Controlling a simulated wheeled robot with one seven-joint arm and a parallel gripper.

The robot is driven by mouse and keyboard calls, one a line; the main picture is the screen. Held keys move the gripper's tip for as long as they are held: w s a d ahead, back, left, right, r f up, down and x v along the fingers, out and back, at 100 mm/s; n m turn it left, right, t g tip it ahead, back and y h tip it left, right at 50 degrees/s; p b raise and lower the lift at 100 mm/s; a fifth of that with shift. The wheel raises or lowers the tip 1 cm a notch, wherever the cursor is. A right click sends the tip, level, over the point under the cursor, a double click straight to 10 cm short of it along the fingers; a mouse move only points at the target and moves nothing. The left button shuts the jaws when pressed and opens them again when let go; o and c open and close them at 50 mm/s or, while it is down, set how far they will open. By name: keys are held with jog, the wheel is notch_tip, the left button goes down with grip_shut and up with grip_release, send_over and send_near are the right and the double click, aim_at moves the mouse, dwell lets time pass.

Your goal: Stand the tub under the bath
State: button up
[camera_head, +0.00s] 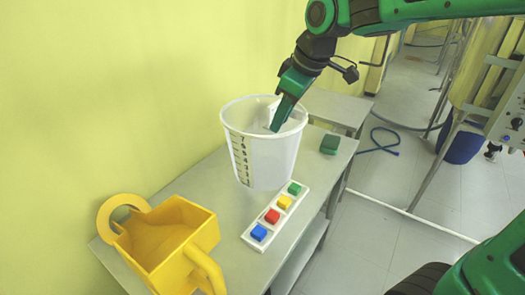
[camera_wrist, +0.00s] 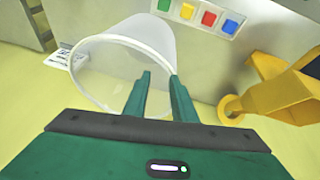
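The tub looks to be the white translucent bucket (camera_head: 262,160) with dark graduation marks, standing upright on the grey bench. In the wrist view, its round rim (camera_wrist: 88,100) lies just beyond my fingers. My gripper (camera_head: 280,115) reaches down at the bucket's mouth. In the wrist view, my two fingers (camera_wrist: 162,90) are apart, one over the mouth and one beside the right side of the rim. Whether either touches the wall is unclear. The bath cannot be identified with certainty; a large pale vessel in a metal frame (camera_head: 480,60) stands at the far right.
A yellow scoop-like container (camera_head: 165,240) and a yellow tape ring (camera_head: 105,215) lie at the bench's near end. A white strip of coloured buttons (camera_head: 275,216) lies beside the bucket, a green block (camera_head: 330,144) behind it. A blue drum (camera_head: 462,145) and hose (camera_head: 378,145) are on the floor.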

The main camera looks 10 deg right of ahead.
jog(key=n, duration=0.2)
send_near(249, 150)
jog(key=d, duration=0.1)
jog(key=shift+y, duration=0.4)
jog(key=x, duration=1.1)
jog(key=shift+d, duration=0.1)
grip_shut()
dwell(0.7)
